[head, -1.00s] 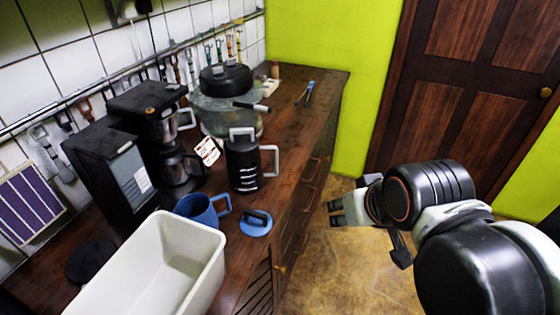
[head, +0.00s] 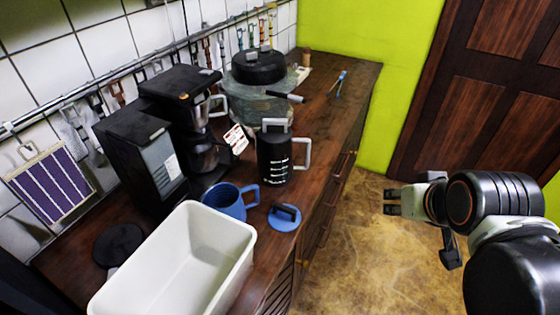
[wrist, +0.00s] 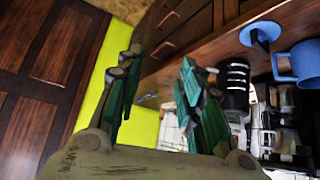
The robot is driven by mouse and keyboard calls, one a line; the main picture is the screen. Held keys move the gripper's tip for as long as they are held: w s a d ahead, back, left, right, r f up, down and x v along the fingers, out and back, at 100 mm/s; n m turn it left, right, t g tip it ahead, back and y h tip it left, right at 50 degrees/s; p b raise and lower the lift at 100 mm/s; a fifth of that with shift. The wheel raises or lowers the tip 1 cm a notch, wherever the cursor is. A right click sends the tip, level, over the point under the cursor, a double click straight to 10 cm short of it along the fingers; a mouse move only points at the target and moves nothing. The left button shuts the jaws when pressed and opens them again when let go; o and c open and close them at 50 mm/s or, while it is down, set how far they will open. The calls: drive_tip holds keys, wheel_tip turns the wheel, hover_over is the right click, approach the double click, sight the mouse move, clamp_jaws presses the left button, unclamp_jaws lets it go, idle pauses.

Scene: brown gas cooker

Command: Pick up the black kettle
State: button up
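The black kettle (head: 273,158) stands upright on the wooden counter in the head view. It has a light grey handle on its right side and another on top, with white marks on its body. It also shows in the wrist view (wrist: 236,88), right of the fingers, partly cut off by one of them. My gripper (head: 392,201) is to the right of the counter, over the floor, well apart from the kettle. In the wrist view its two fingers (wrist: 158,88) are spread with nothing between them, so it is open and empty.
A blue mug (head: 226,201), a blue lid (head: 284,217) and a white bin (head: 190,262) stand in front of the kettle. A coffee maker (head: 187,115) is left, a large pot (head: 257,92) behind. The counter's right edge lies between kettle and gripper.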

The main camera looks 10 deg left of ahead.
drive_tip(key=w+a+f+n+t+b, duration=0.1)
drive_tip(key=w+a+f+t, duration=0.2)
drive_tip(key=w, duration=0.7)
drive_tip(key=n+t+y+b, duration=0.2)
drive_tip(key=y, duration=0.2)
approach(308, 160)
drive_tip(key=b+x, duration=0.3)
drive_tip(key=x, duration=0.8)
drive_tip(key=shift+d+f+b, duration=0.1)
drive_tip(key=shift+b, duration=0.2)
drive_tip(key=shift+s, duration=0.1)
clamp_jaws()
